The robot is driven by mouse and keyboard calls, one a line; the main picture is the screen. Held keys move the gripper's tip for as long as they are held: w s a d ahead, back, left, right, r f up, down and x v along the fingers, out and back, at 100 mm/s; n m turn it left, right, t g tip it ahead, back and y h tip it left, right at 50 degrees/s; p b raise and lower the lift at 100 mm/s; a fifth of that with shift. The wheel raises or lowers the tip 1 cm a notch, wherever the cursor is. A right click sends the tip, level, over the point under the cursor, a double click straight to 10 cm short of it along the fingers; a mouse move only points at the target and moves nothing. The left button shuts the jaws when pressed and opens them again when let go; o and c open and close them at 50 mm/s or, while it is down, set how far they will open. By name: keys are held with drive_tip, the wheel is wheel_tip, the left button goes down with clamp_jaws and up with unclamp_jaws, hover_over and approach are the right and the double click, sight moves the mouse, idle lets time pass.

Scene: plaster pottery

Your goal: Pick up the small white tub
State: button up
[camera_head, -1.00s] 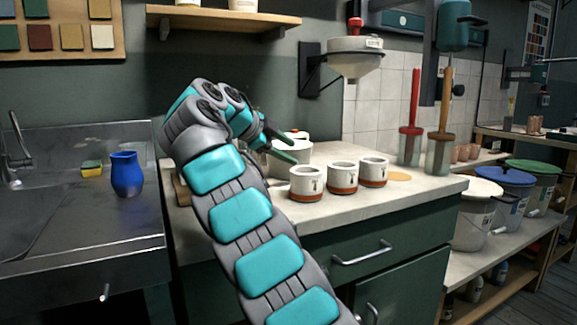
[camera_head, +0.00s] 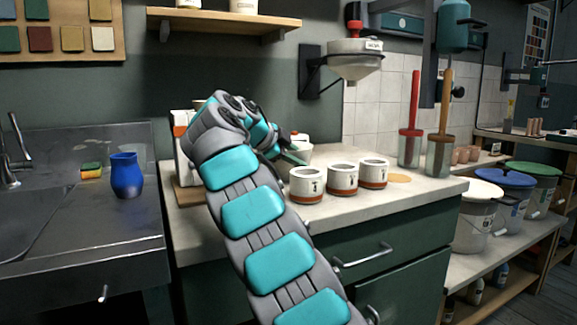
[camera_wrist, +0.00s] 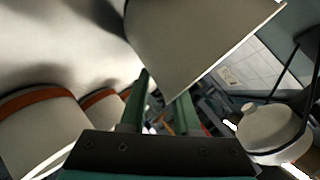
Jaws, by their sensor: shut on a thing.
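The small white tub (camera_head: 301,154) is at the back of the counter, behind the row of banded jars, partly hidden by my arm and gripper. In the wrist view the tub (camera_wrist: 195,40) fills the top middle as a large pale wall with a straight lower edge. My gripper (camera_head: 294,152) is at its near left side. In the wrist view its two green fingers (camera_wrist: 163,108) are on either side of the tub's wall, shut on it. The tub's base is hidden, so I cannot tell whether it is clear of the counter.
Three white jars with orange bands (camera_head: 342,179) stand close in front and to the right. A white carton (camera_head: 183,140) stands behind my arm at left. A funnel (camera_head: 356,60) hangs above.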

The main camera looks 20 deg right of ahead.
clamp_jaws()
drive_tip(key=shift+r, duration=0.15)
idle(1.1)
